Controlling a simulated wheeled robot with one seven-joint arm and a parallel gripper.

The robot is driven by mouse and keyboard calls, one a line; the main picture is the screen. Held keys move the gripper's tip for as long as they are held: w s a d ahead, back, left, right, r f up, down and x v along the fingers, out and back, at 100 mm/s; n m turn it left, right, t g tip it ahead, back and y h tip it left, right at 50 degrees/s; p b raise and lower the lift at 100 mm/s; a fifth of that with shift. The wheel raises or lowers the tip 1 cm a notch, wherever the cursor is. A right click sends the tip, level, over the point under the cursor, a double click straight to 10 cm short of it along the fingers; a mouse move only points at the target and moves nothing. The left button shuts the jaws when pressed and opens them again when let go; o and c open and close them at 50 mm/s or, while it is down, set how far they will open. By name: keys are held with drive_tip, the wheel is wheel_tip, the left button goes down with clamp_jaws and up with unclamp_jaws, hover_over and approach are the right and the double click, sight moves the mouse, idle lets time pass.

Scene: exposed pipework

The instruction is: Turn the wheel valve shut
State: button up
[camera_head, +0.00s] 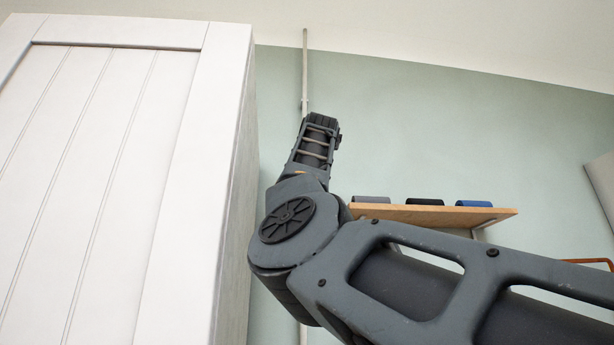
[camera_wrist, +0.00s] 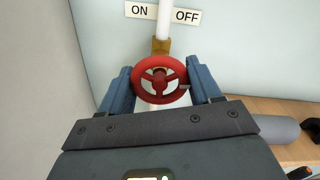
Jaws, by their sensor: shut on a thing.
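The red wheel valve (camera_wrist: 160,79) shows in the wrist view, on a brass fitting (camera_wrist: 161,46) on the white vertical pipe (camera_wrist: 164,20). My gripper (camera_wrist: 161,88) has one blue finger at each side of the wheel and is shut on its rim. An ON label (camera_wrist: 140,11) is left of the pipe and an OFF label (camera_wrist: 187,16) is right of it. In the head view the pipe (camera_head: 305,70) runs up the wall, and my arm hides the wheel.
A white panelled cabinet (camera_head: 120,180) stands close on the left of my arm. A wooden shelf (camera_head: 440,215) on the right holds rolled items, one of them blue (camera_head: 474,204). The green wall (camera_head: 450,140) above the shelf is bare.

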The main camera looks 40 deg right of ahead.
drive_tip(key=shift+w+d+f+m, duration=0.1)
drive_tip(key=shift+f+m, duration=0.25)
drive_tip(key=shift+m, duration=0.15)
drive_tip(key=o, duration=0.8)
drive_tip(key=shift+o, duration=1.1)
drive_tip(key=shift+r, duration=0.2)
drive_tip(key=b+v, duration=0.2)
drive_tip(key=v, duration=0.6)
drive_tip(key=shift+b, duration=0.4)
